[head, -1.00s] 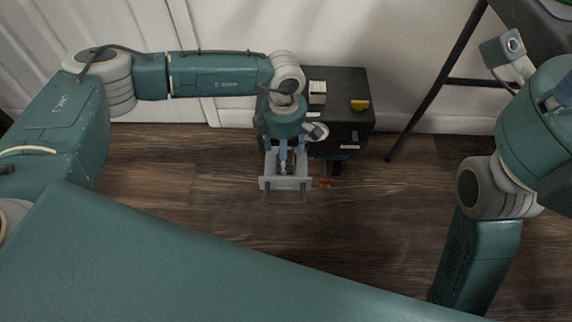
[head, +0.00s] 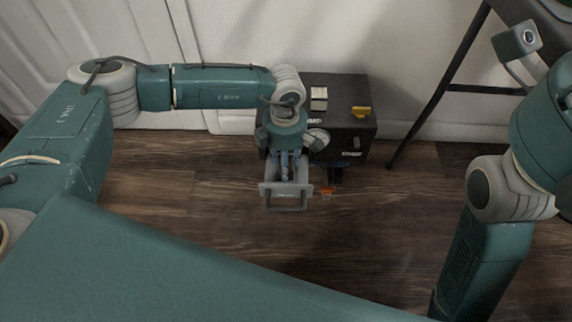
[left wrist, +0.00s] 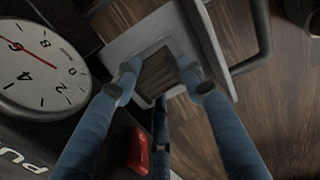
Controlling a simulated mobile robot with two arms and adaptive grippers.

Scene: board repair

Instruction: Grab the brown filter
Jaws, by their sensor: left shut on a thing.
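My left gripper (head: 287,176) reaches down over a pale grey drawer-like frame (head: 302,189) at the front of a black box. In the left wrist view, the three blue fingers of the left gripper (left wrist: 158,82) close around a brown ribbed piece (left wrist: 156,74), which looks like the brown filter, inside the grey frame (left wrist: 205,50). The fingers cover its edges. In the head view the filter is hidden by the gripper. My right arm is at the right; its gripper is not in view.
The black box (head: 346,92) stands by the white wall, with a yellow piece (head: 361,111) and a white block (head: 319,97) on top. A dial gauge (left wrist: 40,65) is close to the left gripper. A red-orange part (head: 327,191) is beside the frame. Wood floor in front is clear.

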